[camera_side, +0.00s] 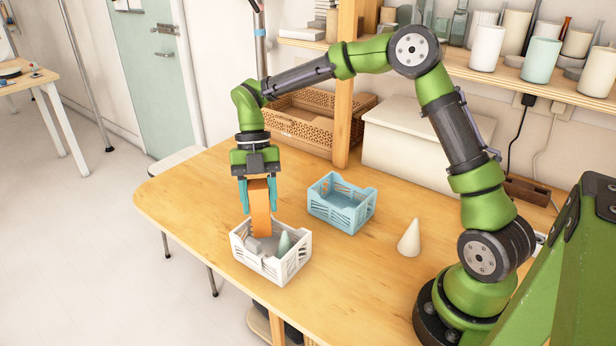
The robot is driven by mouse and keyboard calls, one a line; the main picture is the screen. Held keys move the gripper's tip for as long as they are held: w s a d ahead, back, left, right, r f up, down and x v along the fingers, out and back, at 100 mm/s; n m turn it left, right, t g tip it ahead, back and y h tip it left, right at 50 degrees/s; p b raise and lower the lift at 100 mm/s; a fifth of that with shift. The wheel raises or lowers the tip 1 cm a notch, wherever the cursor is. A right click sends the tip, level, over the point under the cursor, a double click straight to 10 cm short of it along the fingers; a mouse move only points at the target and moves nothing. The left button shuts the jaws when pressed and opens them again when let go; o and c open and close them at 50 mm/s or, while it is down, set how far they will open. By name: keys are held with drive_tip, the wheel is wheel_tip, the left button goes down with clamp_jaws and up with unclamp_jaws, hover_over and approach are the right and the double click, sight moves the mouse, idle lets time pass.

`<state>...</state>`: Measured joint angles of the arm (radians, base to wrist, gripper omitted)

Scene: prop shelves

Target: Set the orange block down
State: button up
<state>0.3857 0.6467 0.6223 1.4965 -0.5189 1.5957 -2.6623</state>
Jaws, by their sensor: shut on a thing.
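The orange block (260,208) is a tall upright piece between the teal fingers of my gripper (258,200). My gripper points down and is shut on the block. The block's lower end is at or just inside the white crate (271,267), toward its back left. I cannot tell whether its bottom touches anything in there. The white crate also holds a grey piece (256,247) and a green cone (285,243).
An empty-looking blue crate (342,205) stands right of the white crate. A cream cone (410,238) stands on the table farther right. A woven basket (300,118) and a white box (415,140) are behind. The table's left part is clear.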

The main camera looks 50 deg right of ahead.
sight(263, 232)
drive_tip(key=shift+f, duration=2.35)
drive_tip(key=shift+f, duration=0.1)
drive_tip(key=o, duration=1.1)
